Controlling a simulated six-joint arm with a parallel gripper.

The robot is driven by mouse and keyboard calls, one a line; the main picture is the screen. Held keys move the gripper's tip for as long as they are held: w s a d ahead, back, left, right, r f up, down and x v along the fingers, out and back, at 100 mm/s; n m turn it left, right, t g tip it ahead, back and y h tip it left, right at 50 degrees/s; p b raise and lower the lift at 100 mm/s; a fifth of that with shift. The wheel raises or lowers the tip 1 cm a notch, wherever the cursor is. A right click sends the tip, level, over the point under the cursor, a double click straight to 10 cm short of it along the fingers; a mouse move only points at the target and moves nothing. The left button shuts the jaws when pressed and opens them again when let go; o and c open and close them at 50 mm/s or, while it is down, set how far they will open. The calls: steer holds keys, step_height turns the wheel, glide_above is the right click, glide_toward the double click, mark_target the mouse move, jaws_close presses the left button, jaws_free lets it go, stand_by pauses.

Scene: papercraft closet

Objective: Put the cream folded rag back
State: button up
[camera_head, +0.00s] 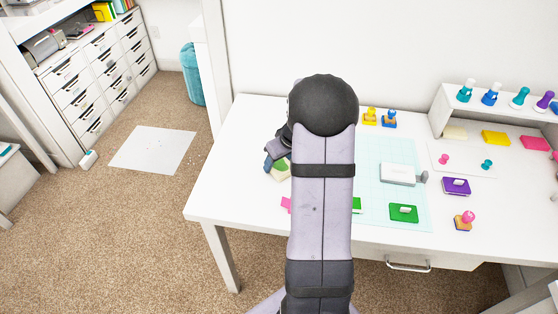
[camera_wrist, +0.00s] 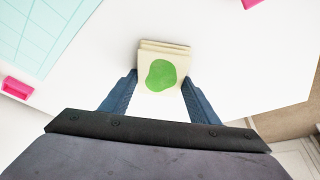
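The cream folded rag (camera_wrist: 147,50) has a green blotch on its face and lies between the two fingertips of my gripper (camera_wrist: 161,78) in the wrist view. The fingers stand apart at its left and right edges, with no clear gap. Whether they press on it or only flank it I cannot tell. In the head view the rag (camera_head: 280,173) shows partly beside my arm, near the left part of the white table (camera_head: 240,195). My gripper (camera_head: 273,163) is mostly hidden there behind my forearm.
A light-blue cutting mat (camera_head: 380,150) lies on the table with a white stapler-like box (camera_head: 397,174) and a green pad (camera_head: 403,213). A purple pad (camera_head: 456,186) and several stamps stand at the right, beside a white shelf (camera_head: 440,110). The table's left end is clear.

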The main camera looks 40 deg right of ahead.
steer(key=shift+o, duration=1.4)
steer(key=shift+r, duration=0.1)
steer(key=shift+r+p, duration=0.15)
steer(key=shift+p, duration=0.15)
steer(key=v, duration=1.2)
steer(key=shift+b, duration=0.3)
steer(key=s+a+f+g, duration=0.1)
steer(key=s+a+f, duration=0.15)
steer(key=a, duration=0.55)
steer(key=s+a+f+g, duration=0.2)
steer(key=s+a, duration=0.1)
steer(key=a, duration=0.5)
steer(key=s+a+f+g, duration=0.1)
steer(key=s+a+f, duration=0.2)
steer(key=s+a, duration=0.5)
steer(key=s, duration=0.3)
steer(key=shift+s+a+f+g, duration=0.15)
steer(key=shift+a+g, duration=0.05)
steer(key=shift+g, duration=0.1)
